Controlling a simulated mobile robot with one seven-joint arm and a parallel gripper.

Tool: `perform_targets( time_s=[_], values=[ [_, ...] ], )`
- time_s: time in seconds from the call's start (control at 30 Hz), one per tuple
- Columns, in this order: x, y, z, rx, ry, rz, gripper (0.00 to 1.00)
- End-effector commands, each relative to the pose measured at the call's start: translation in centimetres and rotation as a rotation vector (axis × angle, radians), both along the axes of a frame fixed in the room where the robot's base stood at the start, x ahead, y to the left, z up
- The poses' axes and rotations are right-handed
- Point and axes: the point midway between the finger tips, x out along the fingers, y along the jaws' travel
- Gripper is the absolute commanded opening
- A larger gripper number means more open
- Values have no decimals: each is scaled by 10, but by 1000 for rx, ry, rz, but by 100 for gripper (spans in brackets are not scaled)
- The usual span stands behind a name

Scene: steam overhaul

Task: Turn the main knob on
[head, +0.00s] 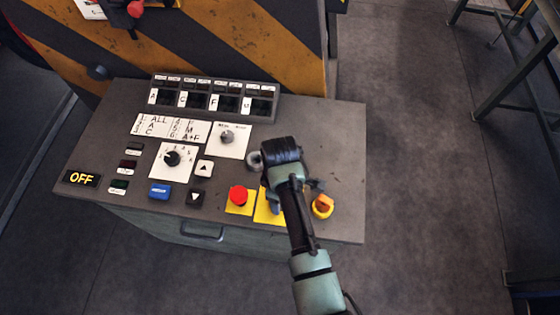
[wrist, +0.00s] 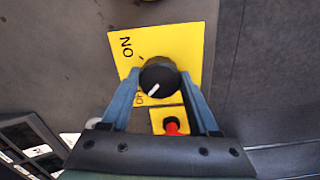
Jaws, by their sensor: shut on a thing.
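The main knob (wrist: 158,78) is black with a white pointer line and sits on a yellow plate (wrist: 192,42). The pointer aims down-left in the wrist view, toward the partly hidden OFF lettering. The ON lettering is at the plate's upper left. My gripper (wrist: 160,74) is shut on the knob, with one blue finger on each side. In the head view my gripper and arm hide the knob, and only part of its yellow plate (head: 262,212) shows. An OFF sign (head: 82,179) glows at the panel's left end.
A red button (head: 239,195) on yellow stands just left of the knob's plate. An orange-yellow knob (head: 323,206) stands to its right. The grey panel (head: 340,140) also carries a black dial (head: 172,158), a grey knob (head: 227,137) and a blue button (head: 160,190).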

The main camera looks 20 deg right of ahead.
Motion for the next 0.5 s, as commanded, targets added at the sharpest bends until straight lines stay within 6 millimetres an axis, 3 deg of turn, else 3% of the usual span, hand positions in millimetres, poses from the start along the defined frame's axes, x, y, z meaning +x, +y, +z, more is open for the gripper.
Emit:
perform_targets(
  time_s=[0.5],
  values=[
    [0, 1, 2, 1, 1, -152, 6]
  ],
)
